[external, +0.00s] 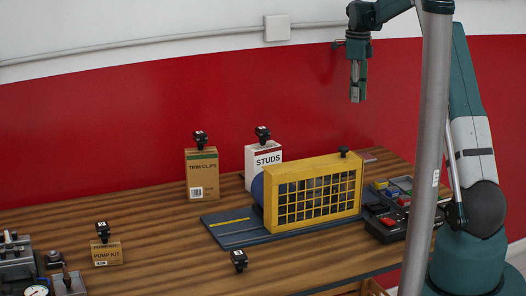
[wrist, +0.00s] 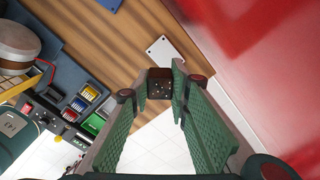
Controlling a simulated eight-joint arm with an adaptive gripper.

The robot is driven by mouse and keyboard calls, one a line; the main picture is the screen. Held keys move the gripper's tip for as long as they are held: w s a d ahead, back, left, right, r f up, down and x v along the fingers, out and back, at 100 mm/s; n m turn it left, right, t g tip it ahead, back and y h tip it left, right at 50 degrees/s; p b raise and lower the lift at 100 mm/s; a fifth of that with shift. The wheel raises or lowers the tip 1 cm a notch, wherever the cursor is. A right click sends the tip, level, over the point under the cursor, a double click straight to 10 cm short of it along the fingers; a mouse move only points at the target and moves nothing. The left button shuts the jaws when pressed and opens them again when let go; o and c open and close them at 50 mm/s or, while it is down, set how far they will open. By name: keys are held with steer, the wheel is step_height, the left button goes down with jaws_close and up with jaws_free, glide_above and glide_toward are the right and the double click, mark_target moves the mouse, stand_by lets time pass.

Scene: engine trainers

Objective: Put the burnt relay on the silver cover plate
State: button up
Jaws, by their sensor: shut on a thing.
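My gripper (external: 357,95) is raised high above the back right of the bench, in front of the red wall. In the wrist view my gripper (wrist: 160,88) is shut on a dark, speckled block, the burnt relay (wrist: 160,84), held between the fingertips. The silver cover plate (wrist: 165,51) lies flat on the wooden bench near its edge, beyond and below the relay. It also shows small in the external view (external: 368,157), behind the yellow cage's right end. The relay is apart from the plate.
A yellow cage (external: 312,194) stands on a dark base beside a tray of coloured fuses (external: 396,190). Boxes labelled trim clips (external: 201,175), studs (external: 263,160) and pump kit (external: 107,254) have black parts on top. Bare wood surrounds the plate; the bench edge is close.

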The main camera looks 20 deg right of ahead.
step_height(320, 180, down, 11)
steer(key=d, duration=0.3)
steer(key=shift+s+f, duration=0.1)
stand_by(0.4)
steer(key=shift+f, duration=3.05)
steer(key=shift+f, duration=1.85)
steer(key=shift+f+b, duration=0.2)
steer(key=shift+b, duration=0.1)
